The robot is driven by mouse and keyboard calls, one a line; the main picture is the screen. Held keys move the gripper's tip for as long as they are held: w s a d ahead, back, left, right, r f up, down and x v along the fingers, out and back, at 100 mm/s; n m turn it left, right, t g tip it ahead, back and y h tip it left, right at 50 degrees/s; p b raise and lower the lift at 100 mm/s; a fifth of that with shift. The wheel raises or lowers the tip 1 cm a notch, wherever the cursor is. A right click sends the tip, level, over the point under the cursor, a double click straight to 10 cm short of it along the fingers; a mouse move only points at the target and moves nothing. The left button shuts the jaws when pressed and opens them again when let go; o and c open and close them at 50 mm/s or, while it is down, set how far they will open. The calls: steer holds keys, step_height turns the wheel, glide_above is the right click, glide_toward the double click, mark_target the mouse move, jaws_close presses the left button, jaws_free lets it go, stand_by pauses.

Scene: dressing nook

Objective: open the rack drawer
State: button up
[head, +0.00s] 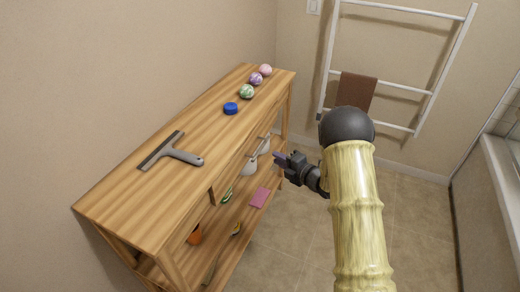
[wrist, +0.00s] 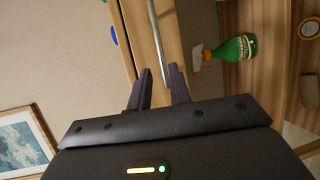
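The wooden rack (head: 215,125) stands against the left wall in the head view, with a drawer under its top. The drawer front (wrist: 137,38) shows close up in the wrist view, with a long metal bar handle (wrist: 157,35) on it. The drawer looks shut. My gripper (head: 280,159) is in front of the rack's front side. In the wrist view my gripper (wrist: 161,72) is open, its two dark fingers apart. The lower end of the handle appears between the fingertips. I cannot tell how deep it sits or whether either finger touches it.
On the rack top lie a squeegee (head: 172,153), a blue round item (head: 231,108) and several balls (head: 247,91). A green spray bottle (wrist: 238,48) is on the shelf below. A white ladder rack (head: 385,84) with a brown towel (head: 356,90) stands behind. Floor right of the rack is clear.

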mark_target(261, 148)
steer(key=x, duration=1)
steer(key=shift+w+a+f, duration=0.1)
steer(key=shift+f, duration=0.05)
jaws_close()
